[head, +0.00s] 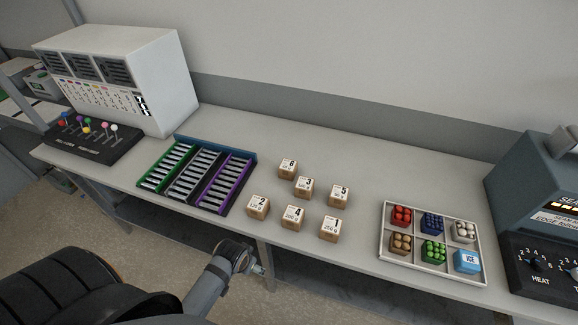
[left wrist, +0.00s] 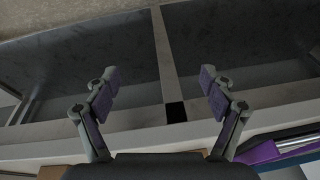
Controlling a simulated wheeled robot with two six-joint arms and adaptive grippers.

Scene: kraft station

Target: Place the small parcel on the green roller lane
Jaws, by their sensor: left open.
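Several cardboard parcels with numbered white labels stand on the bench in two loose rows: 6 (head: 288,169), 3 (head: 303,187) and 5 (head: 338,195) behind, 2 (head: 258,206), 4 (head: 292,217) and 1 (head: 330,228) in front. They look alike in size; I cannot tell which is the small one. The green roller lane (head: 168,166) is the leftmost of three lanes, with no parcel on it. My left gripper (head: 256,267) is in front of the bench edge, below parcels 2 and 4. In the left wrist view its fingers (left wrist: 160,88) are spread and empty. My right gripper is out of view.
A dark lane (head: 196,174) and a purple lane (head: 229,183) adjoin the green one. A control box (head: 95,145) with coloured knobs and a white machine (head: 160,75) stand left. A tray (head: 432,272) of coloured items and a heat unit (head: 530,200) stand right. The bench behind the parcels is clear.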

